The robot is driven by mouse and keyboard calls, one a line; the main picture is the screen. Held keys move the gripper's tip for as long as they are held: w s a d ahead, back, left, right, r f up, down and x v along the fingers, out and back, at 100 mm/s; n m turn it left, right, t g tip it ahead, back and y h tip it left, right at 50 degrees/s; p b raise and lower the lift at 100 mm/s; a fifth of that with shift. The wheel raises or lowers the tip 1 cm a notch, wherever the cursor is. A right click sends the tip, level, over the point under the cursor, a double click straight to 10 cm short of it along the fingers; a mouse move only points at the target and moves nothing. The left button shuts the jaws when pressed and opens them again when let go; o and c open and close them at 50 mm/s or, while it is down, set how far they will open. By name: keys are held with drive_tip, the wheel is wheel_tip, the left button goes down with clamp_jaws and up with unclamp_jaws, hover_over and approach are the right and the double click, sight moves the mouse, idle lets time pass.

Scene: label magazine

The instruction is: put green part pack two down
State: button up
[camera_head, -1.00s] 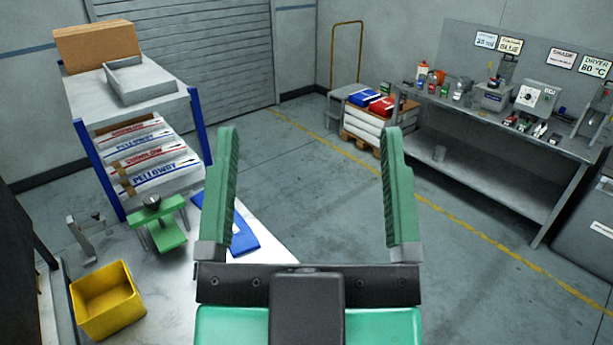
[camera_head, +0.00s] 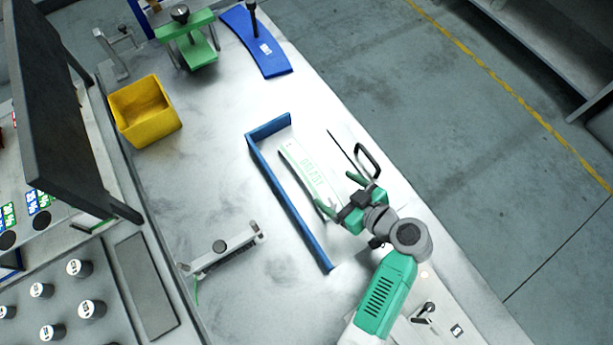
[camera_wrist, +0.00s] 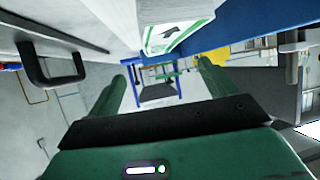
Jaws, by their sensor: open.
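A white pack with green print (camera_head: 308,172) lies flat on the pale worktable, inside the blue L-shaped fence (camera_head: 290,205). A gap shows between the pack and the fence's long side. My gripper (camera_head: 340,193) is open at the pack's near right end, its fingers spread, with nothing seen between them. In the wrist view a white, green-edged pack (camera_wrist: 176,28) is at the top, just beyond my open fingers (camera_wrist: 163,72), with the blue fence wall to its right. I cannot tell whether the fingers touch it. Which numbered pack this is cannot be read.
A thin dark bar and a black handle (camera_head: 368,158) stand right of the pack, close to my gripper. A yellow bin (camera_head: 146,112), a green clamp stand (camera_head: 190,42) and a blue piece (camera_head: 256,45) are farther back. A metal fixture (camera_head: 222,250) stands left of the fence. Bare table lies between.

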sight(311, 175)
drive_tip(key=shift+s+f, duration=0.2)
drive_tip(key=shift+f, duration=0.1)
drive_tip(key=b+x, duration=0.2)
drive_tip(key=x, duration=0.6)
drive_tip(key=shift+r, duration=0.1)
drive_tip(key=c, duration=1.5)
drive_tip(key=shift+o, duration=0.2)
drive_tip(key=shift+r, duration=0.1)
wheel_tip(311, 175, up, 10)
drive_tip(key=shift+p, duration=0.45)
